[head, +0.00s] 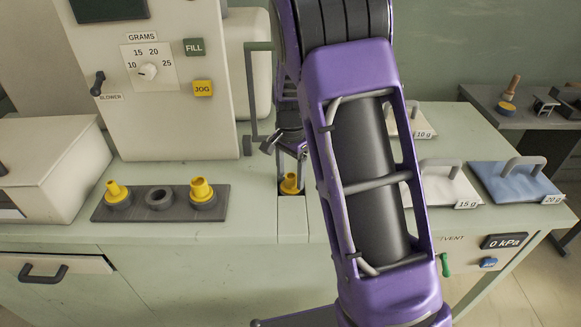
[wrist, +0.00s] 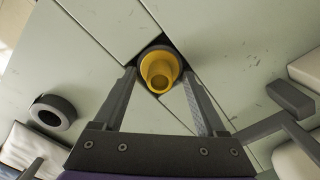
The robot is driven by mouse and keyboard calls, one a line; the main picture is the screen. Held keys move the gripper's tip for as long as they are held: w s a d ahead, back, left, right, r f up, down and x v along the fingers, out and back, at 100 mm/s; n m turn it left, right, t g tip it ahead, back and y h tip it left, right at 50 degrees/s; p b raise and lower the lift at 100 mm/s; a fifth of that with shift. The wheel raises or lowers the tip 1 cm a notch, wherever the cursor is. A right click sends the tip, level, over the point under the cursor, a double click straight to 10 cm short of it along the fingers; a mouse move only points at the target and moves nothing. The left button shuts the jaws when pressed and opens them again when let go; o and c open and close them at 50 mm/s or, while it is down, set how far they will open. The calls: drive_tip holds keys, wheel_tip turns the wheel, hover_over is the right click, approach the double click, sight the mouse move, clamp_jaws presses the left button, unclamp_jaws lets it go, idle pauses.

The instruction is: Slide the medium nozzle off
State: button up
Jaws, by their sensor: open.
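A yellow nozzle (head: 290,185), which I take for the medium one, stands in a dark square recess in the bench top. In the wrist view the nozzle (wrist: 160,72) points up toward the camera, with a flared collar and a round mouth. My gripper (head: 291,168) is over it, fingers pointing down. In the wrist view my gripper (wrist: 160,76) is open, with one finger on each side of the nozzle and a gap visible at each side. Two more yellow nozzles (head: 116,193) (head: 202,190) stand on a dark rack (head: 178,213); its middle ring (head: 159,198) is empty.
A cream machine with a dial (head: 148,71) stands behind the rack. A grey bracket (wrist: 285,125) is near my gripper's right in the wrist view. A dark ring (wrist: 52,113) lies left. Pads with handles, one blue (head: 515,184), occupy the bench's right.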

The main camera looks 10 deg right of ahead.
sight(290, 176)
clamp_jaws()
idle(0.4)
drive_tip(key=shift+r, duration=0.1)
drive_tip(key=shift+r+p, duration=1.95)
drive_tip(key=shift+r, duration=0.4)
